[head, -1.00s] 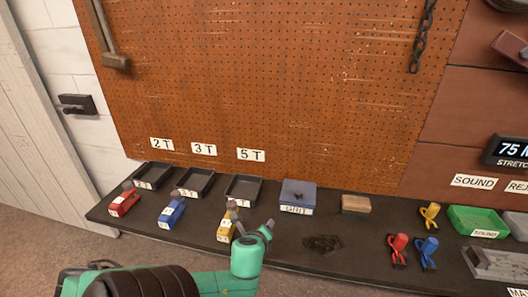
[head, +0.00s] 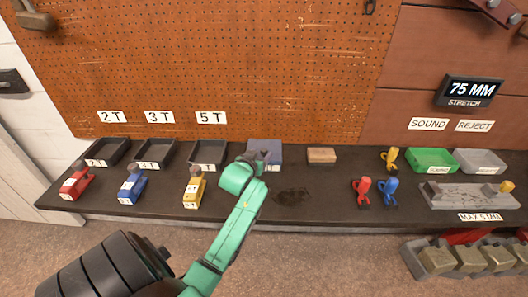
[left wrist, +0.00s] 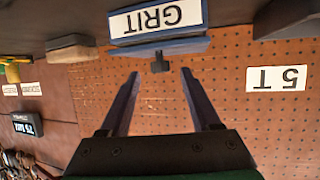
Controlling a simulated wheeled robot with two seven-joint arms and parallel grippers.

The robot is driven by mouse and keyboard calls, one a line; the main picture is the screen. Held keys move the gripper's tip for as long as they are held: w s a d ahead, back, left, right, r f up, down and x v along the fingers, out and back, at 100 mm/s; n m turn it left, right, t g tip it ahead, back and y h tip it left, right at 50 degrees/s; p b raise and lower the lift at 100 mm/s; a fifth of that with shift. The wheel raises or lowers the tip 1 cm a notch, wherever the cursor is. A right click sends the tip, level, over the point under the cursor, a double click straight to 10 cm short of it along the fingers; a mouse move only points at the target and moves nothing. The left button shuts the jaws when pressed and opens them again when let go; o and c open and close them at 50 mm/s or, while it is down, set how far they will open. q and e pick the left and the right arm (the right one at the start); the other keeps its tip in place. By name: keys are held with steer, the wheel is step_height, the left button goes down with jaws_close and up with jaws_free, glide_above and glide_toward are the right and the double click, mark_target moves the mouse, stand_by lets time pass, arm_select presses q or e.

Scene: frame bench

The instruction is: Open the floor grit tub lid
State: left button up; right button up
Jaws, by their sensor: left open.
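The blue-grey grit tub (head: 268,146) sits at the back of the dark bench, right of the 5 T tray. Its lid is down. In the left wrist view, which is upside down, the tub (left wrist: 170,47) shows its GRIT label and a small dark knob (left wrist: 160,63). My left gripper (left wrist: 160,73) is open, its two fingers on either side of the knob in that picture and apart from it. In the head view my left gripper (head: 258,157) is in front of the tub, and my arm hides its lower front. My right gripper is not in view.
Three dark trays, including the 5 T tray (head: 208,154), stand left of the tub. Red, blue and yellow (head: 194,187) tagged pieces lie before them. A wooden block (head: 321,155) is to the right. The pegboard (head: 240,60) rises behind.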

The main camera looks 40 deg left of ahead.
mark_target(263, 153)
arm_select(q)
steer(key=x, duration=0.4)
steer(key=shift+w+a+f, duration=0.15)
steer(key=shift+w, duration=0.2)
jaws_close()
stand_by(1.0)
